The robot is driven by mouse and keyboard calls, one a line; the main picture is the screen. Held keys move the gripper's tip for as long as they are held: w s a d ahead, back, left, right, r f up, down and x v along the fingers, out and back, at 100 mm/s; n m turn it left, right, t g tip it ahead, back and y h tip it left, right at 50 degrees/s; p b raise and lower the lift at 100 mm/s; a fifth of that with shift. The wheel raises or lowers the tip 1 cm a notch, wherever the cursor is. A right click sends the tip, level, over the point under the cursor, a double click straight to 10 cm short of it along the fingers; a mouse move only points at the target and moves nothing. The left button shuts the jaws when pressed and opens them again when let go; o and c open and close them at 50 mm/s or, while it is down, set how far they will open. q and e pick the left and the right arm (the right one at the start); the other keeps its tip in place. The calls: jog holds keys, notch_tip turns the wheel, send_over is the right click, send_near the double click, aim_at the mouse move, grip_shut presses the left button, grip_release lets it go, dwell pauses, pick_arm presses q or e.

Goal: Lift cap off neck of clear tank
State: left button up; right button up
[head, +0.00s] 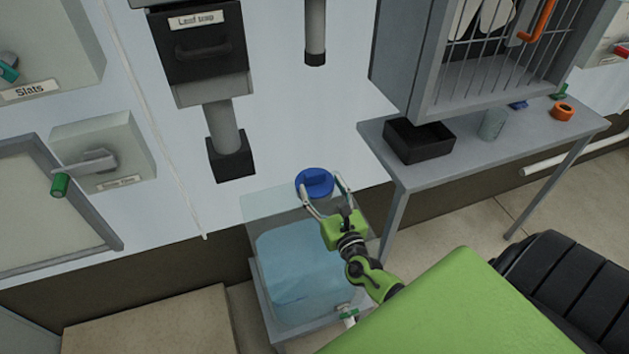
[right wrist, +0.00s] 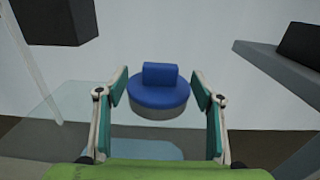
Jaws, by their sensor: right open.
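The blue cap (head: 314,183), a round disc with a raised grip bar, sits on the neck of the clear tank (head: 262,222). The tank stands low against the wall with pale blue liquid inside. In the right wrist view the cap (right wrist: 158,92) is centred ahead, with the grey neck (right wrist: 158,111) under its rim. My right gripper (head: 322,196) is open, its two fingers apart on either side of the cap's near side. In the wrist view, gaps show between the fingers (right wrist: 159,92) and the cap. My left gripper is not in view.
A grey table (head: 500,150) right of the tank holds a black tray (head: 418,143), a clear cup (head: 493,124) and an orange ring (head: 563,111). A beige box (head: 150,325) stands left.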

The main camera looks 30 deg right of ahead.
aim_at(316, 177)
jog(key=shift+w+d, duration=0.1)
jog(key=shift+w, duration=0.55)
jog(key=x, duration=0.3)
jog(key=b+x, duration=0.1)
jog(key=x, duration=0.1)
jog(key=shift+d+f, duration=0.1)
jog(key=shift+f, duration=0.2)
jog(key=shift+r, duration=0.1)
jog(key=shift+c, duration=0.7)
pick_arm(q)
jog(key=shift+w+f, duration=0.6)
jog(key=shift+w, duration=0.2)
pick_arm(e)
jog(key=c, duration=1.1)
